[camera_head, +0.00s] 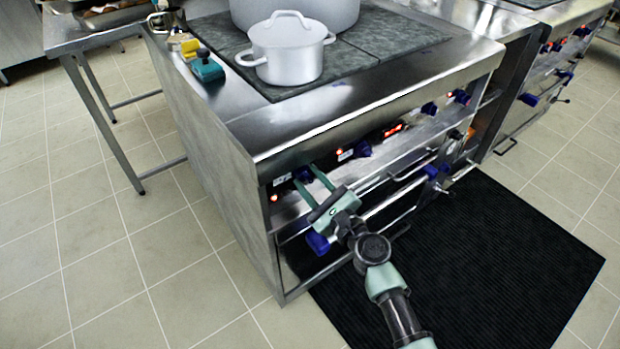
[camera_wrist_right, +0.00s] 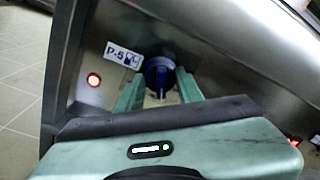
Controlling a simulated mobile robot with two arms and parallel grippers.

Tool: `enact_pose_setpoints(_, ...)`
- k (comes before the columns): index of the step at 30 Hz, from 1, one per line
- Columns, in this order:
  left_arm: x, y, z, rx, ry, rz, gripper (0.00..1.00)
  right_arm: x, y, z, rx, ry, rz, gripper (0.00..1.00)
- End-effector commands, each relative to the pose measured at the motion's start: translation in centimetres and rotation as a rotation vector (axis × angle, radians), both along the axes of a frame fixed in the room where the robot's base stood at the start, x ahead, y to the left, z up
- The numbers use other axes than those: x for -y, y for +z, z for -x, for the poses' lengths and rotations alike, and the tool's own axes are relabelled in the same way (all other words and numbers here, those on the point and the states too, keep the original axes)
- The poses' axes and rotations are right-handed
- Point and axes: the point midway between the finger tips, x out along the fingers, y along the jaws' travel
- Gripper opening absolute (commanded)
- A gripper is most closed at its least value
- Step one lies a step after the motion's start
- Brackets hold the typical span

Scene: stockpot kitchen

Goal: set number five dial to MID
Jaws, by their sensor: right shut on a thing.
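The number five dial (camera_wrist_right: 158,72) is a dark blue knob on the steel stove front, beside a white "P-5" label (camera_wrist_right: 123,57). My right gripper (camera_wrist_right: 160,76) has one green finger on each side of the knob and is shut on it. A small pale mark shows at the knob's lower part; the setting cannot be read. In the head view the same dial (camera_head: 303,174) is partly hidden between the fingers at the stove's left front corner. My left gripper is not in view.
A lit red lamp (camera_wrist_right: 94,80) sits left of the dial. Other blue knobs (camera_head: 362,149) line the stove front. A rail (camera_head: 385,200) runs below. A white lidded pot (camera_head: 287,55) stands on the stovetop. A black mat (camera_head: 470,270) covers the floor in front.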

Motion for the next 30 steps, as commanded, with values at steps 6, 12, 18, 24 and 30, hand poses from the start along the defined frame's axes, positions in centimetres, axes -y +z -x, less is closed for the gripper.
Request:
enact_pose_setpoints(6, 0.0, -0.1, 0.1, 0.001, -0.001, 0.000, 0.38, 0.0, -0.1, 0.0, -0.006, -0.001, -0.007, 0.00)
enact_pose_setpoints(12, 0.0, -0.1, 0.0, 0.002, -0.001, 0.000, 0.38, 0.0, -0.1, 0.0, -0.006, -0.001, -0.006, 0.00)
enact_pose_setpoints(18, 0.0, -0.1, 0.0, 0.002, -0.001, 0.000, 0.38, 0.0, -0.1, 0.0, -0.004, 0.000, -0.005, 0.58)
enact_pose_setpoints(24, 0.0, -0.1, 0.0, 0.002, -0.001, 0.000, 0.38, 0.0, 0.0, 0.0, -0.004, 0.000, -0.005, 0.58)
enact_pose_setpoints(30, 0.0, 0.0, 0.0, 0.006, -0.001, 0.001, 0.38, 1.1, -0.2, 1.7, -0.006, 0.000, -0.005, 0.58)
